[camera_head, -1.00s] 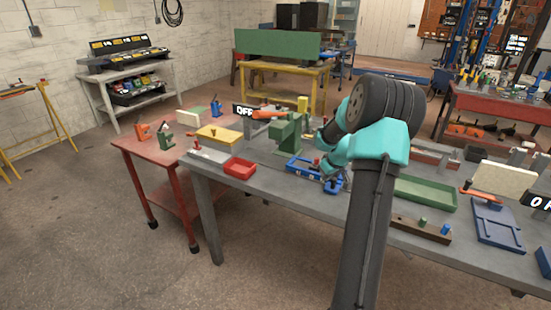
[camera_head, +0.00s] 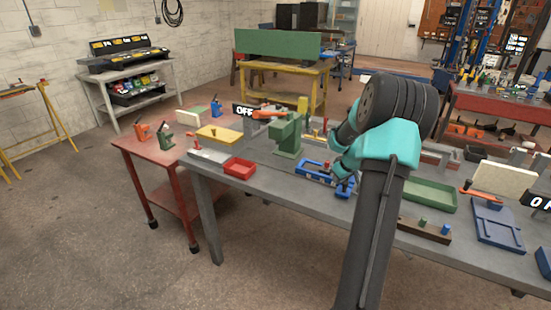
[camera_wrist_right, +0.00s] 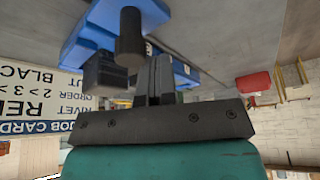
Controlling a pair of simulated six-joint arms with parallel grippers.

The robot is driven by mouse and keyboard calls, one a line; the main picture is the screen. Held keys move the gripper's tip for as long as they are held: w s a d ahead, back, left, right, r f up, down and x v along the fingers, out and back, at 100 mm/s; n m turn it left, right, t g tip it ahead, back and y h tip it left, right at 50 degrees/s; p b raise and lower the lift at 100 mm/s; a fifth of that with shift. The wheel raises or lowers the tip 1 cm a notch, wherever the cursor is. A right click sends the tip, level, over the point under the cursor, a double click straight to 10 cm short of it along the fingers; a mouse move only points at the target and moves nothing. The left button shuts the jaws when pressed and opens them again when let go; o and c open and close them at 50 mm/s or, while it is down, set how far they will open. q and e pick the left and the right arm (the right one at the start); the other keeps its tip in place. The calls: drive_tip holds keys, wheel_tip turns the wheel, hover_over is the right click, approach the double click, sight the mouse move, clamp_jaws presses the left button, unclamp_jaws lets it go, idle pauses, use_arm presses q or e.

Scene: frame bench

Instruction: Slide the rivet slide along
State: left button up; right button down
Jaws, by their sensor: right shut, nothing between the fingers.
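The blue rivet slide fixture (camera_head: 312,172) lies on the grey bench, just right of the green press, in the head view. My right arm hides part of its right end. My right gripper (camera_head: 345,177) is low beside that end, its fingertips hard to make out there. In the right wrist view the blue fixture (camera_wrist_right: 85,35) carries a dark round knob (camera_wrist_right: 130,38) and a dark grey block (camera_wrist_right: 105,75). My right gripper's fingers (camera_wrist_right: 160,75) are shut together and empty, close beside the knob. I cannot tell whether they touch it. My left gripper is out of view.
The green press (camera_head: 288,137) and red tray (camera_head: 239,168) stand to the left on the bench. A green tray (camera_head: 428,194), a brown block with pegs (camera_head: 423,230) and a blue fixture (camera_head: 496,225) lie right. A job card (camera_wrist_right: 40,100) shows in the wrist view.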

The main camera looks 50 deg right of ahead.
drive_tip(key=shift+s+d, duration=0.3)
drive_tip(key=shift+s, duration=1.3)
drive_tip(key=shift+s+d, duration=0.25)
drive_tip(key=shift+s, duration=1.35)
drive_tip(key=shift+s+d, duration=0.3)
drive_tip(key=shift+s, duration=1.3)
drive_tip(key=shift+w, duration=0.2)
drive_tip(key=shift+w+a, duration=0.15)
drive_tip(key=shift+w, duration=0.45)
wheel_tip(320, 180, up, 7)
